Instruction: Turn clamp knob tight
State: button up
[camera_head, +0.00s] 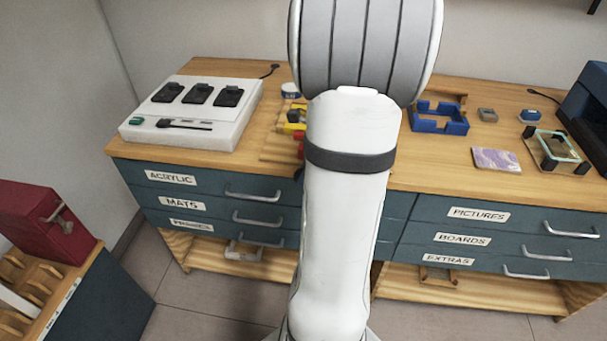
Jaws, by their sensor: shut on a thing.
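My white arm rises through the middle of the view and covers the centre of the workbench (215,75). My gripper does not show; it is hidden behind the arm or outside the picture. No clamp knob can be made out. Small yellow and red parts (293,115) show just left of my arm on a wooden piece on the bench; the arm cuts them off, and I cannot tell whether they belong to the clamp.
A white charger-like box (190,138) with three black devices stands on the bench's left. A blue corner frame (438,117), a purple patterned sheet (496,160) and a glass-topped wooden frame (552,151) lie right. A red box (40,225) stands lower left. Labelled drawers are shut.

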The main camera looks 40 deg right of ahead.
jog(key=t+y+b, duration=0.1)
jog(key=f+t+y+b, duration=0.1)
jog(key=t+y, duration=0.1)
jog(key=s+t+y+b, duration=0.1)
jog(key=shift+d+f+t+b, duration=0.1)
jog(key=shift+f+t+b, duration=0.15)
jog(key=shift+t+b, duration=0.1)
jog(key=t+y, duration=0.2)
jog(key=t+y+b, duration=0.1)
jog(key=t+y, duration=0.1)
jog(key=shift+s+f, duration=0.1)
jog(key=shift+f, duration=0.15)
jog(key=shift+t, duration=0.25)
jog(key=o, duration=0.8)
jog(key=shift+s+r, duration=0.1)
jog(key=shift+d, duration=0.1)
jog(key=v, duration=0.7)
jog(key=shift+s+d, duration=0.25)
